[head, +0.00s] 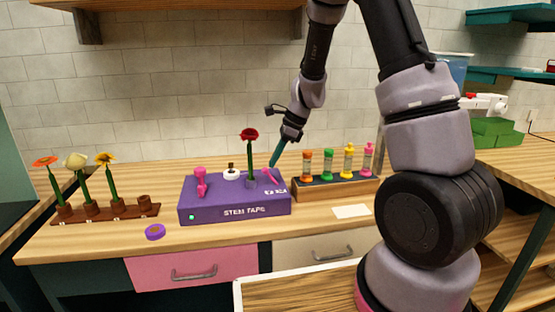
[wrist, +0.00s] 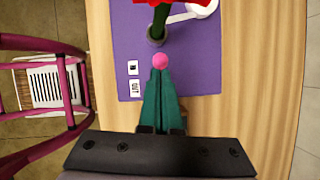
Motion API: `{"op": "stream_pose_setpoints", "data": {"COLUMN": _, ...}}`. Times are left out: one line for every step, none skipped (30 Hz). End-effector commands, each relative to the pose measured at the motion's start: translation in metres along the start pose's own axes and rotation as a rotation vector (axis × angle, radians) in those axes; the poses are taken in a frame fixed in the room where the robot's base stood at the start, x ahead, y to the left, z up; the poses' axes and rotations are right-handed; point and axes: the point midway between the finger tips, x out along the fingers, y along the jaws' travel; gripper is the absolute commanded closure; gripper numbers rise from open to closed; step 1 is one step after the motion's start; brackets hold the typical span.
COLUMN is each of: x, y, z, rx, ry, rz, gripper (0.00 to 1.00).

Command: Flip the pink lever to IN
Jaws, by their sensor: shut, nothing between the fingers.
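The pink lever (head: 269,176) is on the right part of the top of the purple stem tape box (head: 235,211) and leans to the upper left. In the wrist view its round pink knob (wrist: 160,61) shows just past my fingertips; the rest is hidden. My gripper (head: 273,164) has its teal fingers together, pointing down close to the lever. In the wrist view the shut fingers (wrist: 160,80) appear to meet the knob; I cannot tell whether they touch. A label reading OUT (wrist: 135,90) lies left of the fingers, with a smaller label (wrist: 132,68) above it, too blurred to read.
A red flower (head: 249,135) stands in a holder on the box, close beside the lever. A larger pink handle (head: 201,183) is on the box's left. A rack of colored tubes (head: 337,186) stands right, and a wooden flower rack (head: 107,214) left. A purple ring (head: 155,232) lies in front.

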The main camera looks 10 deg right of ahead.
Motion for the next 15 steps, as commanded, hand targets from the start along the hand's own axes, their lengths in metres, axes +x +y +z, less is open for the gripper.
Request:
{"op": "stream_pose_setpoints", "data": {"x": 0.0, "y": 0.0, "z": 0.0, "rx": 0.0, "ry": 0.0, "rz": 0.0, "gripper": 1.0}}
{"op": "stream_pose_setpoints", "data": {"x": 0.0, "y": 0.0, "z": 0.0, "rx": 0.0, "ry": 0.0, "rz": 0.0, "gripper": 1.0}}
{"op": "stream_pose_setpoints", "data": {"x": 0.0, "y": 0.0, "z": -0.001, "rx": 0.001, "ry": 0.0, "rz": 0.0, "gripper": 1.0}}
{"op": "stream_pose_setpoints", "data": {"x": 0.0, "y": 0.0, "z": -0.001, "rx": 0.001, "ry": 0.0, "rz": 0.0, "gripper": 1.0}}
{"op": "stream_pose_setpoints", "data": {"x": 0.0, "y": 0.0, "z": -0.002, "rx": 0.001, "ry": 0.0, "rz": 0.0, "gripper": 1.0}}
{"op": "stream_pose_setpoints", "data": {"x": 0.0, "y": 0.0, "z": -0.004, "rx": 0.002, "ry": 0.0, "rz": 0.001, "gripper": 1.0}}
{"op": "stream_pose_setpoints", "data": {"x": 0.0, "y": 0.0, "z": -0.005, "rx": 0.002, "ry": 0.0, "rz": 0.001, "gripper": 1.0}}
{"op": "stream_pose_setpoints", "data": {"x": 0.0, "y": -0.001, "z": -0.006, "rx": 0.002, "ry": 0.0, "rz": 0.001, "gripper": 1.0}}
{"op": "stream_pose_setpoints", "data": {"x": 0.0, "y": -0.001, "z": -0.008, "rx": 0.001, "ry": 0.0, "rz": 0.001, "gripper": 1.0}}
{"op": "stream_pose_setpoints", "data": {"x": 0.0, "y": -0.001, "z": -0.009, "rx": 0.001, "ry": 0.0, "rz": 0.001, "gripper": 1.0}}
{"op": "stream_pose_setpoints", "data": {"x": 0.0, "y": -0.001, "z": -0.011, "rx": 0.001, "ry": 0.0, "rz": 0.001, "gripper": 1.0}}
{"op": "stream_pose_setpoints", "data": {"x": 0.0, "y": -0.001, "z": -0.013, "rx": 0.002, "ry": 0.0, "rz": 0.001, "gripper": 1.0}}
{"op": "stream_pose_setpoints", "data": {"x": 0.0, "y": -0.001, "z": -0.014, "rx": 0.003, "ry": 0.0, "rz": 0.001, "gripper": 1.0}}
{"op": "stream_pose_setpoints", "data": {"x": 0.0, "y": -0.002, "z": -0.015, "rx": 0.003, "ry": 0.0, "rz": 0.001, "gripper": 1.0}}
{"op": "stream_pose_setpoints", "data": {"x": 0.0, "y": -0.002, "z": -0.016, "rx": 0.002, "ry": 0.0, "rz": 0.001, "gripper": 1.0}}
